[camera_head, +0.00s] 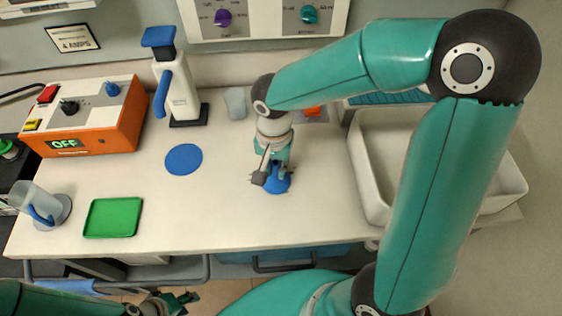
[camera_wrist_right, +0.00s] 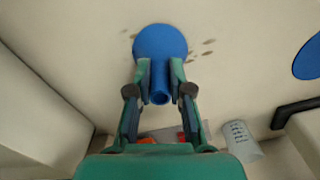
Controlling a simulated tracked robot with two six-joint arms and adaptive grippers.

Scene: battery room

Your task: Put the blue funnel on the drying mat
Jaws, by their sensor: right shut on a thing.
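The blue funnel (camera_head: 278,185) is at the front middle of the white bench, wide end down and stem up. My right gripper (camera_head: 272,174) is shut on its stem from above. In the right wrist view the funnel's round wide end (camera_wrist_right: 160,40) shows beyond the fingers of my right gripper (camera_wrist_right: 160,80). I cannot tell whether it touches the bench. A ribbed blue surface (camera_head: 392,97), which looks like the drying mat, lies behind the white basin, partly hidden by my right arm. My left gripper (camera_head: 180,300) is low at the bottom edge, its jaws unclear.
A white basin (camera_head: 368,180) stands at the right. A flat blue disc (camera_head: 184,159), a green tray (camera_head: 113,217), a clear jug (camera_head: 38,203), an orange power box (camera_head: 90,122), a white blue-handled dispenser (camera_head: 180,92) and a pale cup (camera_head: 235,103) stand on the bench. Its front middle is mostly clear.

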